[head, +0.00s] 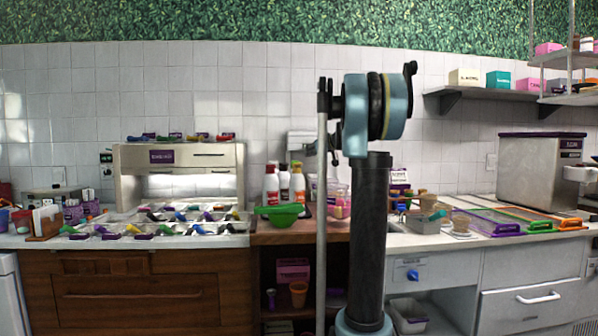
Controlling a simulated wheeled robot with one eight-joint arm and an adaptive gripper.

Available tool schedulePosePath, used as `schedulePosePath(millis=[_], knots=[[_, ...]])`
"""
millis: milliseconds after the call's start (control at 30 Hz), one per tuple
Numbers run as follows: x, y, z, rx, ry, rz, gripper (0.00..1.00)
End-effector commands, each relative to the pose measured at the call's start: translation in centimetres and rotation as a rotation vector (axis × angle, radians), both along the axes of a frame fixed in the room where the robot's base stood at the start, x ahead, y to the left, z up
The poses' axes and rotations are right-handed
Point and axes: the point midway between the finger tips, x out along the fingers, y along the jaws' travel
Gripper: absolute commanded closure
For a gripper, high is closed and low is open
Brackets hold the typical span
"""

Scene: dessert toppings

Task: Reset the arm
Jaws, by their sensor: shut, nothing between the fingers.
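My own arm stands upright in the middle of the head view, a dark tube topped by a pale blue joint. It rises above the counter in front of the tiled wall. I cannot make out my gripper or its fingers in this view. No object is seen held by the arm.
A topping station (180,158) with several colored scoops stands at the left on a wooden cabinet (140,295). A green bowl (278,214) and bottles (284,184) are behind my arm's left side. At the right are a steel machine (540,172) and colored frames on the counter.

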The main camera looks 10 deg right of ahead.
Motion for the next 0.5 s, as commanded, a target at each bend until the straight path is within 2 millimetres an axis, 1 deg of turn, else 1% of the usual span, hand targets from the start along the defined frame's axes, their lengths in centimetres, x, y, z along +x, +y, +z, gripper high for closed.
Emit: schedulePosePath(millis=[100,200,433,500], knots=[[-0.63,-0.38,0.49,0.0,0.0,-0.001,1.0],[-0.77,-0.44,0.64,0.0,0.0,-0.001,1.0],[-0.8,-0.4,0.61,0.0,0.001,0.0,1.0],[-1.17,-0.18,0.4,0.0,0.007,0.003,1.0]])
